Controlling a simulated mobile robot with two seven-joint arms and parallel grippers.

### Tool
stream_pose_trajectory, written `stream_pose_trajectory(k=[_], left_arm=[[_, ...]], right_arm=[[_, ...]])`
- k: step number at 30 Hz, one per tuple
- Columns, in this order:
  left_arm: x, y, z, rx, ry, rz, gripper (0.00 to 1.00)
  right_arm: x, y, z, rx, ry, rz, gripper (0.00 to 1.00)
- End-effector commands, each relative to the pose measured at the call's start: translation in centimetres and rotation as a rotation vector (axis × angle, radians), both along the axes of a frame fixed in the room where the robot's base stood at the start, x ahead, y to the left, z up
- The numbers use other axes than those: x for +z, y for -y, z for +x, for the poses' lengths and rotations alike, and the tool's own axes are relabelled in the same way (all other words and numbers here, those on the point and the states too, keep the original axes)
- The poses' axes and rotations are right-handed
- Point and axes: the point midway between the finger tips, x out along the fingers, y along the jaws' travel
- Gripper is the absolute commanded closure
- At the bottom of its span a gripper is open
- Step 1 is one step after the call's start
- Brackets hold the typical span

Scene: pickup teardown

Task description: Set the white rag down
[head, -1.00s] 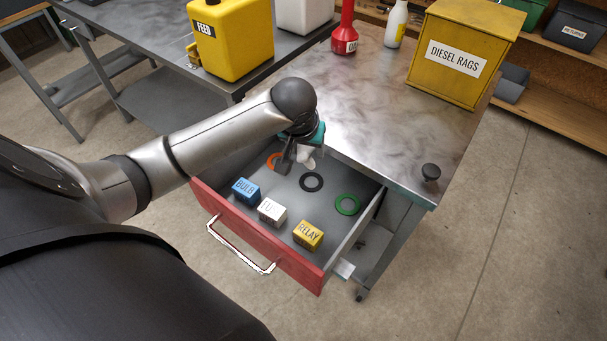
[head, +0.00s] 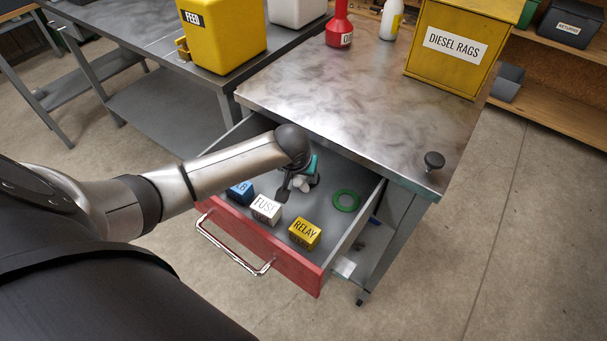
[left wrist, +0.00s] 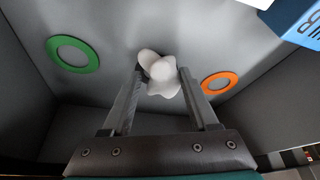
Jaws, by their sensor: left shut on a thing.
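The white rag (head: 302,184) is a small crumpled bundle inside the open drawer (head: 250,243). My left gripper (head: 292,188) reaches into the drawer and is shut on it. In the left wrist view the rag (left wrist: 161,76) sits between the fingertips of my left gripper (left wrist: 160,72), over the grey drawer floor. I cannot tell whether the rag touches the floor. A green ring (head: 347,200) lies to its right in the head view. The green ring (left wrist: 73,54) and an orange ring (left wrist: 219,83) flank it in the left wrist view. My right gripper is out of view.
A blue box (head: 240,192), a white FUSE box (head: 265,209) and a yellow RELAY box (head: 304,233) stand along the drawer's red front. The metal worktop (head: 330,105) overhangs the back. A yellow DIESEL RAGS bin (head: 456,48) and a red bottle (head: 339,27) stand on it.

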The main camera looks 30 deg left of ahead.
Motion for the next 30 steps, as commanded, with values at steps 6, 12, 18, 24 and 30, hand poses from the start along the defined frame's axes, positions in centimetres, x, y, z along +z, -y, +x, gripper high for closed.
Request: stream_pose_trajectory(k=[6,12,18,24,30], left_arm=[[-1.0,-0.6,1.9,-0.001,-0.003,-0.001,0.94],[-1.2,-0.6,1.8,-0.001,-0.001,0.000,0.94],[-1.2,-0.6,1.8,-0.001,-0.002,0.001,0.28],[-1.2,-0.6,1.8,-0.001,-0.001,0.001,0.10],[-1.2,-0.6,1.8,-0.001,-0.001,0.000,0.10]], right_arm=[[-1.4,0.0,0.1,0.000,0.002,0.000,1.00],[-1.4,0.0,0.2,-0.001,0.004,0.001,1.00],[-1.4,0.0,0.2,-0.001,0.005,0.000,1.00],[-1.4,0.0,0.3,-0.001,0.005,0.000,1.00],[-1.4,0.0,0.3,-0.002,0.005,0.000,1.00]])
